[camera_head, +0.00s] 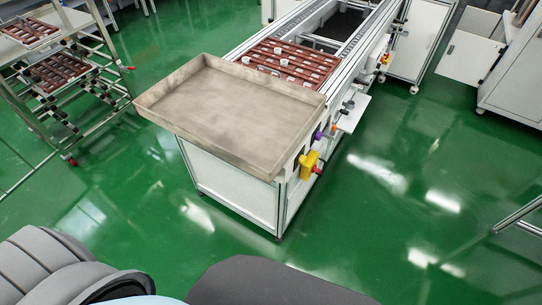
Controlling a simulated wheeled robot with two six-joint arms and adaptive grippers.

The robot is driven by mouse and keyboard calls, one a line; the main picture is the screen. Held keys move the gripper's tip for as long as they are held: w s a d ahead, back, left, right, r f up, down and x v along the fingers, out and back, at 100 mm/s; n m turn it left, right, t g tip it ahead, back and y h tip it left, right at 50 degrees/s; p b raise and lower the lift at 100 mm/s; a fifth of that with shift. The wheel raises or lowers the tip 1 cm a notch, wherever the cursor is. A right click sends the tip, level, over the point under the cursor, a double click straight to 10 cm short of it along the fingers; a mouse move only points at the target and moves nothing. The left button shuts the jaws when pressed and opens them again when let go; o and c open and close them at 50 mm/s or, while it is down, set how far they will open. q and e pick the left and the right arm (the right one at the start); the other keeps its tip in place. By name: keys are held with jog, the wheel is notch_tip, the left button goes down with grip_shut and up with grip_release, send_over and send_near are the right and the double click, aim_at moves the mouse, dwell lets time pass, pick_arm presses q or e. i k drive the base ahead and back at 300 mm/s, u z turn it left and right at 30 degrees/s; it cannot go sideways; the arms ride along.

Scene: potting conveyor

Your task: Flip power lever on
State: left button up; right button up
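A yellow box (308,166) with a small red part (317,170) is on the right side of the conveyor's near end, just below the tray's right corner. It looks like a power switch, but it is too small to tell a lever or its position. Another small yellow and red device (386,58) sits farther along the same side. Neither of my grippers is in view. Grey rounded parts, probably mine, show along the bottom edge, well short of the conveyor.
A large empty grey tray (225,110) lies on the conveyor's near end and overhangs it. A brown slotted tray (290,62) is behind it. A wheeled rack (60,75) stands at left, white cabinets (470,58) at back right. Green floor (400,200) is clear at right.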

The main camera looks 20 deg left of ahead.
aim_at(314, 168)
jog(key=u, duration=0.65)
jog(key=k, duration=0.6)
jog(key=z, duration=0.5)
jog(key=i, duration=1.65)
jog(key=u, duration=0.6)
